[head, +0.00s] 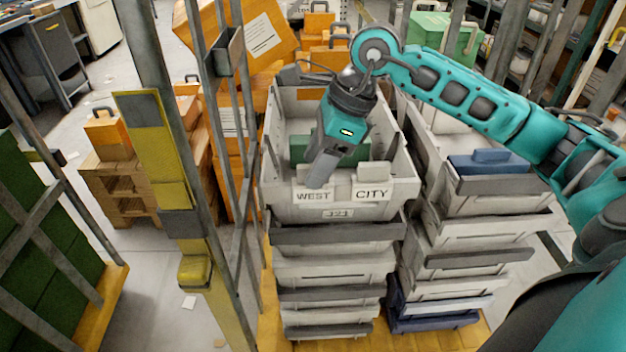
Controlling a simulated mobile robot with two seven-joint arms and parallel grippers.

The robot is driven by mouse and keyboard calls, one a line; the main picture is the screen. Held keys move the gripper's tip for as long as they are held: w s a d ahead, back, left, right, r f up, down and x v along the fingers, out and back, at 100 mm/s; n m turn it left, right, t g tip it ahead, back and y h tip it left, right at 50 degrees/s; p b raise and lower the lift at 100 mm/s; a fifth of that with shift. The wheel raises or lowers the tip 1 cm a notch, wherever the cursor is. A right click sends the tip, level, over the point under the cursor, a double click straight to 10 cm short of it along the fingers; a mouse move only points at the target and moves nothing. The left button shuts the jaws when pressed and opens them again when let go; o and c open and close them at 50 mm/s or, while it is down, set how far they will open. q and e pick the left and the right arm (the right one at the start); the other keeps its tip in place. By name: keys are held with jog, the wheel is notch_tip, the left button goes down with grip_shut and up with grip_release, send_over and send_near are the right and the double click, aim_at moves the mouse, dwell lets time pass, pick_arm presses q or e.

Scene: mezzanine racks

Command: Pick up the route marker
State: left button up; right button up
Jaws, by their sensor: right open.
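Two pale markers stand side by side at the front rim of the top grey tote (340,213). One reads WEST (312,197) and the other CITY (371,194). Which of them is the route marker I cannot tell. My right gripper (319,172) points down over the tote's front, with its fingers at the WEST marker. The fingers cover the upper part of that marker, and I cannot tell whether they touch it. The gripper is open. The CITY marker is clear of it, to the right. My left gripper is out of view.
A green item (300,149) lies inside the tote. A second tote stack (480,232) with a blue item (480,161) stands close on the right. Metal rack posts (172,140) rise on the left. Orange boxes (108,134) stand behind them on pallets.

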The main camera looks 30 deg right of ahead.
jog(key=shift+x, duration=2)
jog(key=shift+s, duration=0.15)
jog(key=shift+c, duration=0.4)
jog(key=c, duration=1)
jog(key=shift+o, duration=0.2)
jog(key=shift+r, duration=0.15)
